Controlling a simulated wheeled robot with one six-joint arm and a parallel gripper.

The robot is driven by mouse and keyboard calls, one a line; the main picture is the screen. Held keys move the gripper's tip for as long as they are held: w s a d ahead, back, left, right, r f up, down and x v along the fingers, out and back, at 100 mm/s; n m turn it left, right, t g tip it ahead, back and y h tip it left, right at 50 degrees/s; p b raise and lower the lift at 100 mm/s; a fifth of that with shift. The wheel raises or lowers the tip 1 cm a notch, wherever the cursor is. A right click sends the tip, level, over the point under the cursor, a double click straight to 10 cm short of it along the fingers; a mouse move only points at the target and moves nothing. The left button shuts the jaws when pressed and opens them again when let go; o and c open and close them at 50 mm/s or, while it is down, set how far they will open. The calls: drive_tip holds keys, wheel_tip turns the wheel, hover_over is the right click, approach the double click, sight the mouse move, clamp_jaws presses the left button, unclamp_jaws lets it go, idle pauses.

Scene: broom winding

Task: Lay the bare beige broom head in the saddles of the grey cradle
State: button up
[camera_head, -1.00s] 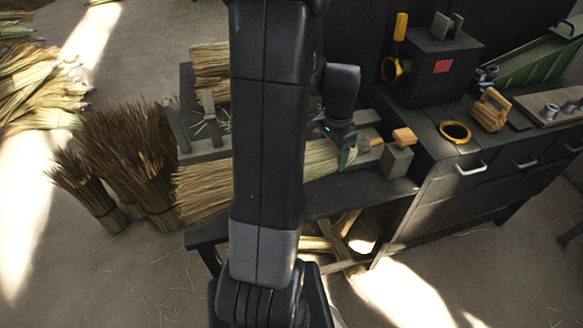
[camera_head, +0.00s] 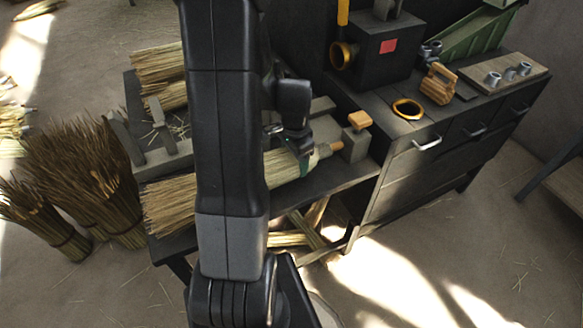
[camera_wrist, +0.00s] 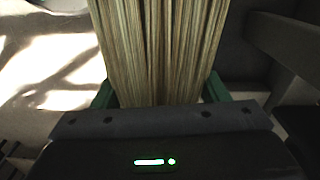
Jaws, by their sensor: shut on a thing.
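The beige broom head (camera_head: 180,202) lies lengthwise across the front of the dark bench, bristles to the left and a short orange-tan stub (camera_head: 336,147) at the right. My gripper (camera_head: 303,155) is shut on it near its right end; beige strands between green fingers fill the wrist view (camera_wrist: 155,50). The grey cradle (camera_head: 165,160) is behind the broom head, with upright posts at the left (camera_head: 123,138) and a grey block (camera_head: 355,144) at the right. My arm hides the cradle's middle. I cannot tell whether the broom head touches the cradle or bench.
Beige bundles (camera_head: 158,65) lie at the bench's back left. Brown bundles (camera_head: 75,165) stand on the floor at left.

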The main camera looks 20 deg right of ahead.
drive_tip(key=shift+f, duration=1.75)
drive_tip(key=shift+f+b, duration=0.15)
drive_tip(key=shift+b, duration=0.15)
drive_tip(key=o, duration=1.2)
drive_tip(key=r, duration=0.4)
drive_tip(key=r+p, duration=0.1)
drive_tip(key=r, duration=0.4)
drive_tip(key=d+r+p, duration=0.1)
drive_tip(key=r, duration=0.4)
drive_tip(key=shift+w+d, duration=0.1)
drive_tip(key=shift+w, duration=0.2)
drive_tip(key=shift+f, duration=0.15)
